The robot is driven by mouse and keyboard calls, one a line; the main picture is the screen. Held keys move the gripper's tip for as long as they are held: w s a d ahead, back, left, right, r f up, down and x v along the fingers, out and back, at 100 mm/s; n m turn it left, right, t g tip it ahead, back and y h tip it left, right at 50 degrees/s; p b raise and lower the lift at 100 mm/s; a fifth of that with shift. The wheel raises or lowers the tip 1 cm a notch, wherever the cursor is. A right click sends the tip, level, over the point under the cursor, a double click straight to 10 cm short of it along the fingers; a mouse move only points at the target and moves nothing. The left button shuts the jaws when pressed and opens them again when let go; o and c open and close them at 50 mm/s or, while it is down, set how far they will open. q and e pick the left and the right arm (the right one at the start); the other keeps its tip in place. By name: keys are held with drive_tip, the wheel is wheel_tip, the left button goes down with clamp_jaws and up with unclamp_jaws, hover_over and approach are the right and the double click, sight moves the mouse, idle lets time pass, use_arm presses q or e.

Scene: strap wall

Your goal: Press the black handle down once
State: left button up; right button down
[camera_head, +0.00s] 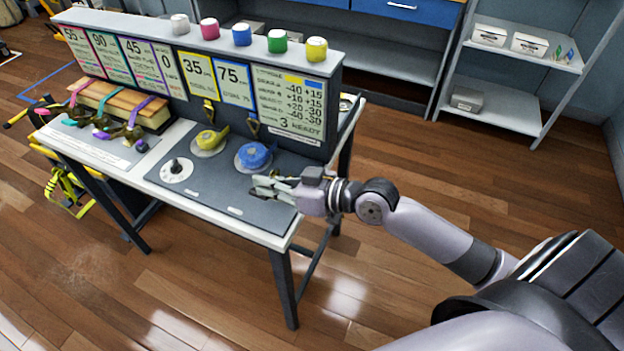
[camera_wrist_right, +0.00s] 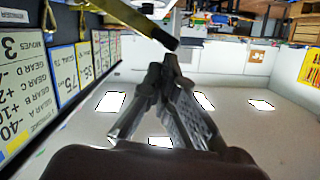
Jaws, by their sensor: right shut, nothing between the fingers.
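My right gripper (camera_head: 262,187) is over the right end of the dark bench panel, in front of the blue round piece (camera_head: 254,156). In the wrist view its fingers (camera_wrist_right: 170,72) meet at the tips, shut and empty. A dull yellow bar with a dark end (camera_wrist_right: 140,22) shows close beyond the fingertips; I cannot tell whether they touch. A small black upright handle (camera_head: 176,164) stands on a white dial (camera_head: 174,172) to the left of the gripper. Dark strap ratchets (camera_head: 135,133) are farther left. I cannot tell which one is the task's handle. My left gripper is not in view.
A yellow round piece (camera_head: 210,139) sits between the dial and the blue piece. A sign board (camera_head: 290,102) with colored knobs on top stands along the bench (camera_head: 225,225) back. Grey shelves (camera_head: 507,114) stand behind. The floor in front is clear.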

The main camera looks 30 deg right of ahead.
drive_tip(key=b+v, duration=0.2)
drive_tip(key=v, duration=0.7)
drive_tip(key=shift+s+d+b, duration=0.2)
drive_tip(key=shift+s+b, duration=0.1)
drive_tip(key=shift+s, duration=0.05)
drive_tip(key=shift+f, duration=0.1)
